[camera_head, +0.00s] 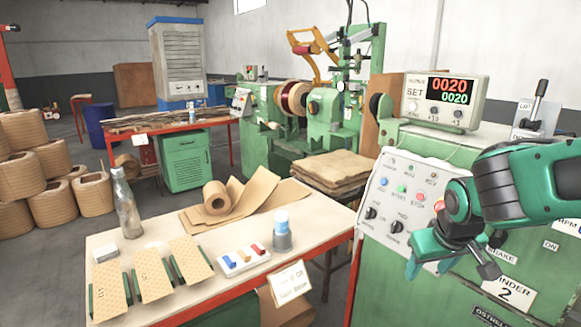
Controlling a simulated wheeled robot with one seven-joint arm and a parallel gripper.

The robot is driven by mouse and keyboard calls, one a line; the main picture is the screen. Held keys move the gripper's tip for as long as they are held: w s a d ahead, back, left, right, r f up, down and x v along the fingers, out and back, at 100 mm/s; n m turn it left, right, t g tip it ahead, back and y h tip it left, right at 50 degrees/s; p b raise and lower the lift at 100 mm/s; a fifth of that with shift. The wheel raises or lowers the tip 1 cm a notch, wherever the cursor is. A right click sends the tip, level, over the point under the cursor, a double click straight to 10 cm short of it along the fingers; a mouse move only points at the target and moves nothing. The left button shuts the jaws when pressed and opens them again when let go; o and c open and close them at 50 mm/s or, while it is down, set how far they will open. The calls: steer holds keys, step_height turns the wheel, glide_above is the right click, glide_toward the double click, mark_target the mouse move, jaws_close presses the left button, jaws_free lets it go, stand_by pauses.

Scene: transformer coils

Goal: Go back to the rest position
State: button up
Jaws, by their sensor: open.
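My gripper (447,272) is at the lower right, at the end of my green and black arm. Its jaws point down and are open, with nothing between them. It is in front of the winder's white control panel (398,215), which has several coloured buttons and black knobs. I cannot tell whether the gripper touches the panel. A lever (536,102) marked UP stands at the right, behind my arm.
A green winding machine (325,110) stands behind. Coils (57,203) are stacked at far left. Open floor lies left of the table.

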steer(key=s+d+m+g, duration=0.2)
steer(key=s+d, duration=0.3)
steer(key=s, duration=0.6)
steer(key=s+d+m+g+y, duration=0.1)
steer(key=s+d+m+g, duration=0.2)
steer(key=s, duration=0.8)
steer(key=shift+s+d+f+m, duration=0.2)
steer(key=shift+d+m, duration=1)
steer(key=shift+d, duration=0.05)
steer(key=c, duration=0.5)
steer(key=shift+d, duration=0.1)
steer(key=shift+c, duration=0.2)
